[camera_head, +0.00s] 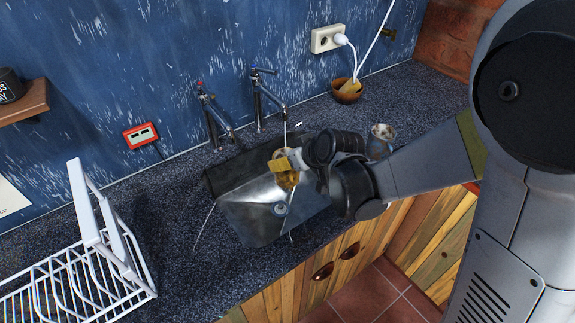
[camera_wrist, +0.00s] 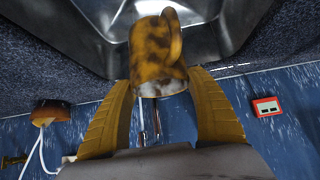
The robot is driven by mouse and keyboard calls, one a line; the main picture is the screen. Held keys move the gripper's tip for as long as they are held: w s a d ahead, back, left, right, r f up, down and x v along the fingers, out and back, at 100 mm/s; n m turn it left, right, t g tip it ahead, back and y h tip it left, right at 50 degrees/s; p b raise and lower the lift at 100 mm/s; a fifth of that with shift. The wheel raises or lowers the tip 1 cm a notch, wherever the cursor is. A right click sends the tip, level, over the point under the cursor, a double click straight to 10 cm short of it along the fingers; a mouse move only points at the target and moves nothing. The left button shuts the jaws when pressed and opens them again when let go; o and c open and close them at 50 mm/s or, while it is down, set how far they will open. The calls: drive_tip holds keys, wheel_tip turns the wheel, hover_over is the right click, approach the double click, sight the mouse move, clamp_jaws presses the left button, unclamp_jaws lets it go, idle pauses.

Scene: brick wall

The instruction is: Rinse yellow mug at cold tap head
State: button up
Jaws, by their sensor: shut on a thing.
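The yellow mug (camera_head: 288,181), mottled with brown, is over the metal sink (camera_head: 252,222). My gripper (camera_head: 283,163) is shut on it. In the wrist view, the two yellow fingers of my gripper (camera_wrist: 160,80) press the sides of the mug (camera_wrist: 155,50), whose handle faces the upper right. The cold tap with a blue handle (camera_head: 262,71) stands behind the sink. A thin stream of water (camera_head: 285,134) falls from its spout toward the mug. The mug's inside is mostly hidden, so I cannot tell if it holds water.
A red-handled tap (camera_head: 207,112) stands left of the cold tap. A metallic cup (camera_head: 382,132) is on the counter right of my gripper. A brown bowl (camera_head: 347,95) sits near the wall socket (camera_head: 326,39). A white dish rack (camera_head: 72,272) stands left of the sink.

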drive_tip(key=w+f+b, duration=0.1)
drive_tip(key=w, duration=0.7)
drive_tip(key=shift+d+f, duration=0.15)
drive_tip(key=shift+f, duration=0.15)
idle(0.3)
drive_tip(key=shift+d, duration=0.1)
drive_tip(key=shift+d, duration=0.5)
drive_tip(key=shift+a+b, duration=0.2)
drive_tip(key=shift+b, duration=0.1)
drive_tip(key=shift+a, duration=0.45)
drive_tip(key=shift+d, duration=0.15)
drive_tip(key=shift+d, duration=0.5)
